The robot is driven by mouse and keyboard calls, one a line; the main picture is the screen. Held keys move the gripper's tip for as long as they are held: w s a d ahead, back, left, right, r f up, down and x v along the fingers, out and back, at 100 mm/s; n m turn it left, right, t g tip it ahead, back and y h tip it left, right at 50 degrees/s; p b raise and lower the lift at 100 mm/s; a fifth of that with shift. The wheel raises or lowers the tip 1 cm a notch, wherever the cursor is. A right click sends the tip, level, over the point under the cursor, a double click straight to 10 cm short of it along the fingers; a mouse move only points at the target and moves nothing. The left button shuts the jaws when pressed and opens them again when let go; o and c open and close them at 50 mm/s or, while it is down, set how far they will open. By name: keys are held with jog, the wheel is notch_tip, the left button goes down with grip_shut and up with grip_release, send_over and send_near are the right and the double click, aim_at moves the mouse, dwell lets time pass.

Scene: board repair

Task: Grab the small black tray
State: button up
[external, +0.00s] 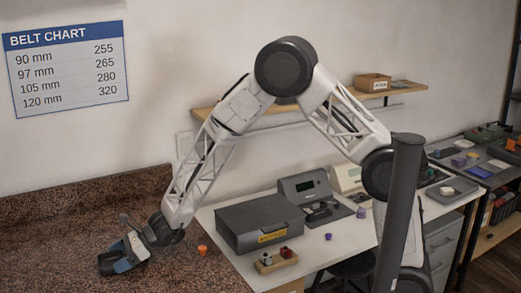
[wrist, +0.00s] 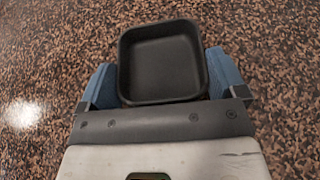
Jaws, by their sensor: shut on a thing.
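The small black tray (wrist: 163,62) is a shallow, empty, rounded square in the wrist view. It sits between the blue fingers of my gripper (wrist: 162,85), one at its left side and one at its right side. My gripper is shut on the tray. In the external view my gripper (external: 122,262) is low at the brown speckled counter at the bottom left, and the dark tray (external: 108,263) shows at its fingers, partly hidden. I cannot tell whether the tray touches the counter.
The speckled counter (external: 60,215) is clear around the gripper. An orange cup (external: 202,250) stands to the right. Beyond it, a white table holds a grey box (external: 260,222), a wooden block with knobs (external: 275,262) and instruments (external: 312,195). A wall shelf (external: 230,108) hangs behind the arm.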

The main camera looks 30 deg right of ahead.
jog(key=shift+r, duration=0.2)
jog(key=shift+r, duration=1.35)
jog(key=shift+s+d+r, duration=0.15)
jog(key=shift+r, duration=0.15)
jog(key=s+d, duration=0.3)
jog(key=d, duration=0.1)
jog(key=s+d+r, duration=0.1)
jog(key=s+d, duration=0.2)
jog(key=d, duration=0.1)
jog(key=s+d, duration=0.3)
jog(key=d, duration=0.1)
jog(key=shift+s+d+r, duration=0.1)
jog(key=shift+s+r, duration=0.05)
jog(key=shift+s, duration=0.2)
